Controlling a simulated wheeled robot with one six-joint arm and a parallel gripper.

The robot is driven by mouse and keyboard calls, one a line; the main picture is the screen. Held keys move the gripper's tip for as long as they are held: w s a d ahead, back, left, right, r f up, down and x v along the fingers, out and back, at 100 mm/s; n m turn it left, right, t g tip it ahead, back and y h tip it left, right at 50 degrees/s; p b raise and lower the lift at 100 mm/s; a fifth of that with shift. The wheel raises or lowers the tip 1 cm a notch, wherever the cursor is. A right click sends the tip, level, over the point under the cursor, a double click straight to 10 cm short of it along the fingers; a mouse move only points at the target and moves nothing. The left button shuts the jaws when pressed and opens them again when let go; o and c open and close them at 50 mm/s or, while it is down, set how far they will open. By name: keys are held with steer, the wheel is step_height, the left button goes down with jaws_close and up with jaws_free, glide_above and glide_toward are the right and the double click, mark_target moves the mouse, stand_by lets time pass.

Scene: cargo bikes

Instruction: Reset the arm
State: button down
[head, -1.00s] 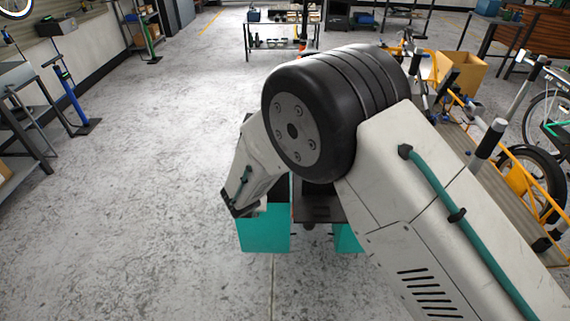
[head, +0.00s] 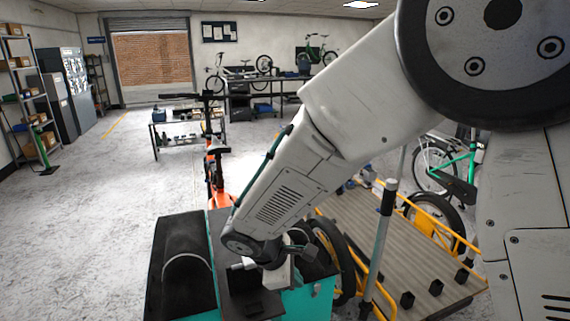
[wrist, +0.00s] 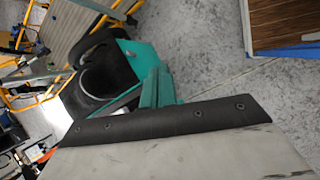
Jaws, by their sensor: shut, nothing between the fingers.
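My arm crosses the right of the head view, from a large black joint at upper right down to the wrist at bottom centre. In that view the wrist is low over a teal box with a black top (head: 182,250), and the fingers cannot be made out. I cannot tell whether the arm touches the box. In the wrist view my gripper (wrist: 157,86) shows as teal fingers, shut and empty, beyond the pale housing with its black bolted edge. The teal box (wrist: 146,58) also shows behind the fingers.
An orange bike (head: 214,165) stands beyond the box. A yellow-railed cargo bed (head: 405,255) and a green bike (head: 455,162) are at right. A low bench (head: 180,133) stands farther back. The floor at left (head: 75,230) is clear.

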steer(key=s+d+r+m+y, duration=0.2)
steer(key=s+d+r+m, duration=0.6)
steer(key=s+d, duration=0.3)
steer(key=s+d+r+m+g+y, duration=0.1)
steer(key=s+d+r+m+y, duration=0.2)
steer(key=s+d+r+m, duration=0.6)
steer(key=s+d+r, duration=0.1)
steer(key=s+d, duration=0.1)
steer(key=d, duration=0.2)
steer(key=shift+s+d+r+g, duration=0.2)
steer(key=shift+s+g, duration=0.1)
steer(key=shift+s, duration=0.1)
steer(key=shift+a, duration=0.1)
